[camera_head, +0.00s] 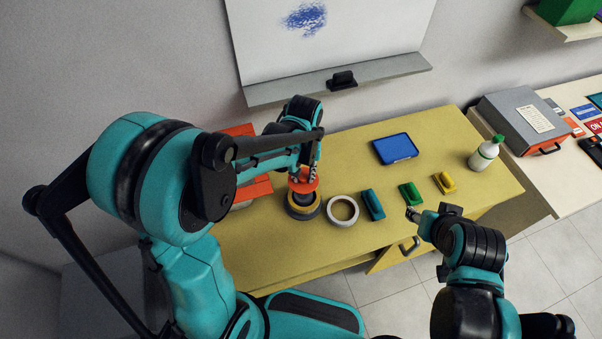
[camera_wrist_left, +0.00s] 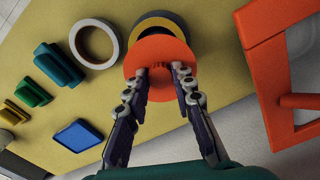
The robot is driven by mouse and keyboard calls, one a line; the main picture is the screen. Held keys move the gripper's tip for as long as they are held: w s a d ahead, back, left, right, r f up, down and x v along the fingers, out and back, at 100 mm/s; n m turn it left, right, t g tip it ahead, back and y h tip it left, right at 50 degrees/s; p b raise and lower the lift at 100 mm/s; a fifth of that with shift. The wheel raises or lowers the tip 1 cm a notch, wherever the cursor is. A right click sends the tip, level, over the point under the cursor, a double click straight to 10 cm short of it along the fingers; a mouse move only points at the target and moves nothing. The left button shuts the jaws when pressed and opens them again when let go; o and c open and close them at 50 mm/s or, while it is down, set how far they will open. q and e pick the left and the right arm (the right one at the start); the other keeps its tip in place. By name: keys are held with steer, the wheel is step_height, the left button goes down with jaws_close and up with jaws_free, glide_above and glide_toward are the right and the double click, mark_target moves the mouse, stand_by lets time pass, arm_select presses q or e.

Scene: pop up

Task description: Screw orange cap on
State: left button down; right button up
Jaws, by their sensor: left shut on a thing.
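The orange cap (camera_head: 303,184) is between the fingertips of my left gripper (camera_head: 302,174), which is shut on it. In the left wrist view the round orange cap (camera_wrist_left: 160,50) is held by both fingers (camera_wrist_left: 160,70). Directly below the cap in the head view is a dark cylindrical thing (camera_head: 303,199), with a yellow and dark ring (camera_head: 303,213) around its lower part. I cannot tell whether the cap touches the dark thing. My right gripper (camera_head: 413,214) is off the table's front edge, apart from the cap; its finger opening is unclear.
On the yellow table (camera_head: 345,254) are a white ring (camera_head: 342,223), a teal block (camera_head: 373,205), a green block (camera_head: 411,194), a yellow block (camera_head: 445,183), a blue tray (camera_head: 395,148) and a green-capped bottle (camera_head: 484,155). An orange frame (camera_wrist_left: 270,80) stands beside my left gripper.

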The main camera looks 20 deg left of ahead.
arm_select(q)
steer(key=shift+s+d+r, duration=0.1)
steer(key=shift+s, duration=0.15)
steer(key=shift+w, duration=0.1)
steer(key=shift+f, duration=0.25)
steer(key=shift+f+b, duration=1.95)
steer(key=shift+f, duration=0.1)
steer(key=shift+f, duration=0.15)
steer(key=shift+f+b, duration=1)
steer(key=shift+b, duration=0.1)
